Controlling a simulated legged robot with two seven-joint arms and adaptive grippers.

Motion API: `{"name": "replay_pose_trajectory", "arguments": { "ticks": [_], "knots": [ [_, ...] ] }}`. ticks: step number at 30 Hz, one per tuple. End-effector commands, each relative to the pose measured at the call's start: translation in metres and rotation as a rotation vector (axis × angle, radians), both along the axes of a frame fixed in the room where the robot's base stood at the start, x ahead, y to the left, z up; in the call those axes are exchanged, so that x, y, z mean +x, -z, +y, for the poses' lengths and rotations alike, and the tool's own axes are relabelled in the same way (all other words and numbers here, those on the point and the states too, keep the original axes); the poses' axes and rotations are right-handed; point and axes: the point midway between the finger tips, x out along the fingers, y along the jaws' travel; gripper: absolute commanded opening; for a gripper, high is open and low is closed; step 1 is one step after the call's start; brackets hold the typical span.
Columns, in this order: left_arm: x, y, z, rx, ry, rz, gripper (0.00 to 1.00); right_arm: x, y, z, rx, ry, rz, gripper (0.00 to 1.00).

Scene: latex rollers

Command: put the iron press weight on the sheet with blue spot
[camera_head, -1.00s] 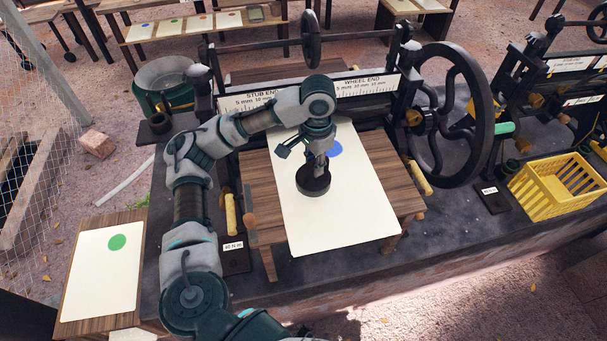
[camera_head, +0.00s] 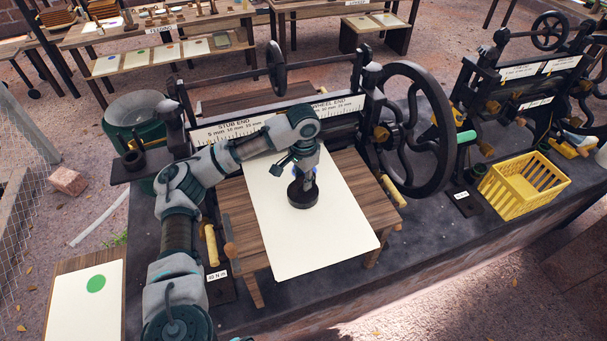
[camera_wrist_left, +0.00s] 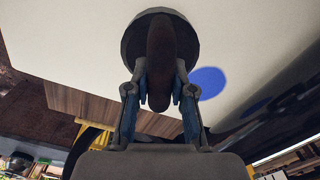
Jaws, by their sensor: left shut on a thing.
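The iron press weight (camera_head: 303,194) is a dark round disc with an upright handle. It stands upright at the sheet with the blue spot (camera_head: 298,250), over its middle; I cannot tell whether it touches the sheet. My left gripper (camera_head: 305,176) is shut on its handle from above. The blue spot (camera_wrist_left: 208,83) shows beside the weight in the left wrist view, not under it. In the head view my gripper mostly hides the spot. The weight also shows in the left wrist view (camera_wrist_left: 187,40), between the fingers (camera_wrist_left: 160,92). My right gripper is out of view.
The sheet lies on a wooden board (camera_head: 236,222) in front of the roller press with its large handwheel (camera_head: 420,130). A sheet with a green spot (camera_head: 82,305) lies at lower left. A yellow crate (camera_head: 523,187) stands at right. More sheets lie on a back bench (camera_head: 160,62).

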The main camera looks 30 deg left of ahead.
Motion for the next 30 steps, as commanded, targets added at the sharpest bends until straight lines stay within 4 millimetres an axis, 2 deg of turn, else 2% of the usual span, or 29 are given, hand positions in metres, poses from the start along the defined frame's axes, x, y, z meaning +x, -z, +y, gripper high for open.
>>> {"name": "replay_pose_trajectory", "arguments": {
  "ticks": [2, 3, 6, 15, 19, 25, 30],
  "knots": [
    [0.001, -0.003, -0.001, -0.001, 0.0, -0.005, 0.0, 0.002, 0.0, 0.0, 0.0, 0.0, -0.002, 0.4],
    [0.0, 0.0, -0.001, 0.003, 0.0, 0.001, 0.26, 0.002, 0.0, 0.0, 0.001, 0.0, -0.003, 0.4],
    [0.0, 0.0, -0.002, 0.003, 0.0, 0.002, 0.48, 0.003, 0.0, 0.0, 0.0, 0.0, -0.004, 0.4],
    [0.001, 0.0, 0.0, 0.001, 0.0, 0.002, 0.48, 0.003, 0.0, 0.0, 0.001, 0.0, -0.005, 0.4],
    [0.002, -0.01, 0.0, 0.001, 0.0, 0.0, 0.48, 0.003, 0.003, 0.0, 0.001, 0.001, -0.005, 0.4],
    [0.002, -0.052, 0.0, -0.001, 0.001, -0.003, 0.48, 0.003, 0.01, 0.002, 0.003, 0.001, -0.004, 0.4],
    [0.002, -0.094, 0.001, 0.002, -0.001, -0.003, 0.48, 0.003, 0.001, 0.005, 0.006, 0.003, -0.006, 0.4]
  ]
}}
